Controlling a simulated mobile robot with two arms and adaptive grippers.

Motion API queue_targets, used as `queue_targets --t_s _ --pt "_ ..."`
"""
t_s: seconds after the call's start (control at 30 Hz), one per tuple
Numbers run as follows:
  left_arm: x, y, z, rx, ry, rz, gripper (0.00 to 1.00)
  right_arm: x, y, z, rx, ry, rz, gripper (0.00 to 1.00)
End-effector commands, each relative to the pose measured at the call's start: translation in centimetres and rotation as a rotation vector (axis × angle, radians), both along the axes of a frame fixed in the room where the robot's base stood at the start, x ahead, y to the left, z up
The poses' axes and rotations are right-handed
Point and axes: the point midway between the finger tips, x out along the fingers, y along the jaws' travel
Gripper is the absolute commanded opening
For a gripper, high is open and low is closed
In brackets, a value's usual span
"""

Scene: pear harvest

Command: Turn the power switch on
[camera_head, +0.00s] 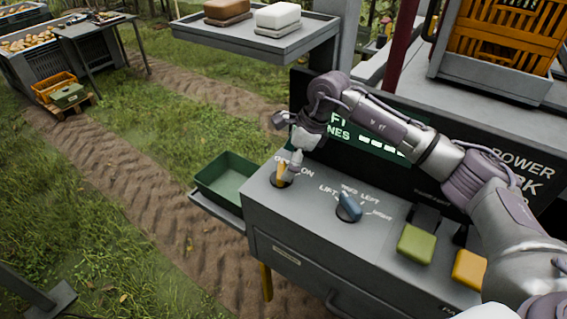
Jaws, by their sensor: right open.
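The power switch is a small yellow lever (281,171) on a dark round base. It stands at the left end of the grey console top (312,207), beside lettering that ends in "ON". My right arm reaches in from the right, across the console. My right gripper (292,167) is open and points down right beside the yellow lever, partly covering the lettering. I cannot tell whether its fingers touch the lever. My left gripper is not in view.
A blue knob (348,207) with "LIFT" lettering sits right of the switch. A green button (416,244) and an orange button (468,269) are further right. A dark green tray (232,197) adjoins the console's left side. A grey shelf (240,38) stands behind.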

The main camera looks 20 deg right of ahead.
Motion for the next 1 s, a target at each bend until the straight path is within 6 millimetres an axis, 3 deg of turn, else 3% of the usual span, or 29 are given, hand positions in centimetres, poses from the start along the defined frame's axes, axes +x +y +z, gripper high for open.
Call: queue_targets --t_s 0.23,0.57,0.93,1.0 --pt "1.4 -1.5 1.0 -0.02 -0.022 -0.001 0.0 0.4 1.0 -2.4 0.001 0.0 0.0 1.0" --pt "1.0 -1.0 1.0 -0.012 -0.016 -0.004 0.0 0.4 1.1 -2.8 0.001 0.0 0.0 1.0" --pt "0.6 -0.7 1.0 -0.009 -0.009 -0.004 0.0 0.4 1.1 -2.8 0.001 0.0 0.0 0.4" --pt "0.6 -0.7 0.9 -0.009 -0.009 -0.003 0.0 0.4 1.1 -2.8 0.001 0.0 -0.001 0.4"
